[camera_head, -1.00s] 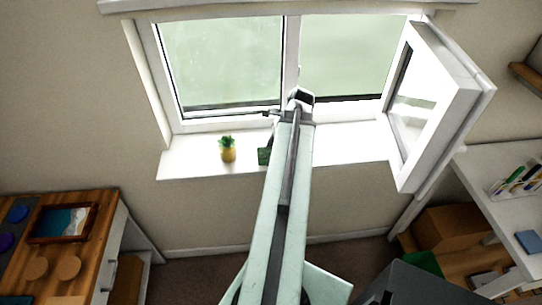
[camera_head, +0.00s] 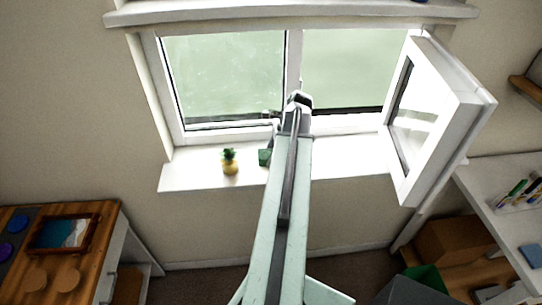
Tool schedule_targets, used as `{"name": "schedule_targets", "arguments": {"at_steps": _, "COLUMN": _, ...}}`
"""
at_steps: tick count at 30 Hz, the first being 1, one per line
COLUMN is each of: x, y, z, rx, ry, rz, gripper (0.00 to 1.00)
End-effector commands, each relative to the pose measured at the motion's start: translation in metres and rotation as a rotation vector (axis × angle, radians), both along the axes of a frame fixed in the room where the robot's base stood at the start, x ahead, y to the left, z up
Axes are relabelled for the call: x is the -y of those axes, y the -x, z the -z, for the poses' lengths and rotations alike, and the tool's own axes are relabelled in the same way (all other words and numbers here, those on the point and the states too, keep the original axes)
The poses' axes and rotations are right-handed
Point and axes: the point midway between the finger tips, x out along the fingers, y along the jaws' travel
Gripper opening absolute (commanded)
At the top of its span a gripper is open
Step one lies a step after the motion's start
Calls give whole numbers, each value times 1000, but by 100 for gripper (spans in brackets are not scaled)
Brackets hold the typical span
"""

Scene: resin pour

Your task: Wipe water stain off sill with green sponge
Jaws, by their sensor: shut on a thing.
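The white window sill (camera_head: 200,176) runs below the window, brightly lit. A green sponge (camera_head: 264,157) shows just left of my arm, at the sill. My gripper (camera_head: 273,142) is mostly hidden behind my arm. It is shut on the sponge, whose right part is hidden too. I cannot tell for sure whether the sponge touches the sill. No water stain can be made out on the bright sill; my arm covers its middle.
A small yellow pineapple-shaped pot (camera_head: 230,163) with a green top stands on the sill left of the sponge. The open window sash (camera_head: 437,115) juts into the room on the right. A wooden-topped cabinet (camera_head: 97,255) is at lower left, a white desk (camera_head: 495,205) at right.

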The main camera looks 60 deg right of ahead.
Motion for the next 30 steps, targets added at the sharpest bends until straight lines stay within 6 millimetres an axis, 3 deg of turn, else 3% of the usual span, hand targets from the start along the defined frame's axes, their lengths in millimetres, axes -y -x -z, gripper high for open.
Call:
{"name": "schedule_targets", "arguments": {"at_steps": 11, "x": 10, "y": 16, "z": 0, "rx": -2, "ry": -1, "rz": -1, "gripper": 14}}
{"name": "schedule_targets", "arguments": {"at_steps": 23, "x": -21, "y": 37, "z": 3, "rx": -7, "ry": -5, "rz": -1, "gripper": 13}}
{"name": "schedule_targets", "arguments": {"at_steps": 30, "x": -27, "y": 41, "z": 6, "rx": -9, "ry": -6, "rz": -2, "gripper": 13}}
